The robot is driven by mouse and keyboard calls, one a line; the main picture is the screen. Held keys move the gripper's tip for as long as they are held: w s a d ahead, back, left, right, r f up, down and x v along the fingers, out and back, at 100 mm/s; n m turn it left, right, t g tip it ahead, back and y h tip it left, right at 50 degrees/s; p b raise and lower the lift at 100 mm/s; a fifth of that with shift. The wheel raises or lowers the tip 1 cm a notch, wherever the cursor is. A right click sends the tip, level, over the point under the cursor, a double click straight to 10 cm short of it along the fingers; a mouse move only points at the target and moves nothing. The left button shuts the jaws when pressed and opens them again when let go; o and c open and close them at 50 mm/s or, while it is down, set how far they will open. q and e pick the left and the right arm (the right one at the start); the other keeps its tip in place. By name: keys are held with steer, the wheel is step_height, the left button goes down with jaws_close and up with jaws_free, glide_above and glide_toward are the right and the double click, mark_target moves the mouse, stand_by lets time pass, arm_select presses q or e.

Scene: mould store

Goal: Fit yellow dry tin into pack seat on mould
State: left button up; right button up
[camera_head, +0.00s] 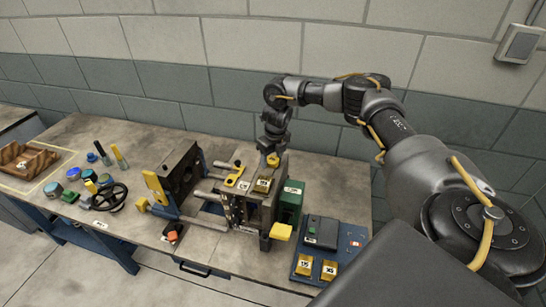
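The mould (258,212) stands open on the bench, with its other half (180,172) to the left across guide bars. A gold-yellow block with a white label (263,184) sits on top of the mould; I cannot tell if it is a tin in a seat. My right gripper (272,160) points down just above and behind this block. Something yellow shows at its fingertips, too small to tell whether it is a held tin or a finger part. Two labelled yellow tins (304,265) and (329,270) lie on a blue tray (350,257). My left gripper is out of view.
A dark grey box (322,231) stands on the tray, and a green box (290,197) beside the mould. The wall is close behind the bench.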

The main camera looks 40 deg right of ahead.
mark_target(276, 160)
steer(key=shift+o, duration=0.3)
steer(key=shift+s+d+f, duration=0.1)
steer(key=shift+s+f, duration=0.25)
steer(key=shift+f, duration=0.15)
steer(key=shift+d, duration=0.15)
steer(key=shift+r+p, duration=0.3)
steer(key=shift+r, duration=0.15)
steer(key=shift+w+d+r, duration=0.2)
steer(key=shift+w+r, duration=0.05)
steer(key=r, duration=0.2)
steer(key=r+b, duration=0.2)
steer(key=r, duration=0.1)
steer(key=shift+s+d+r, duration=0.25)
steer(key=shift+s+r, duration=0.05)
steer(key=shift+r, duration=0.05)
step_height(276, 160, up, 6)
steer(key=shift+s+a, duration=0.3)
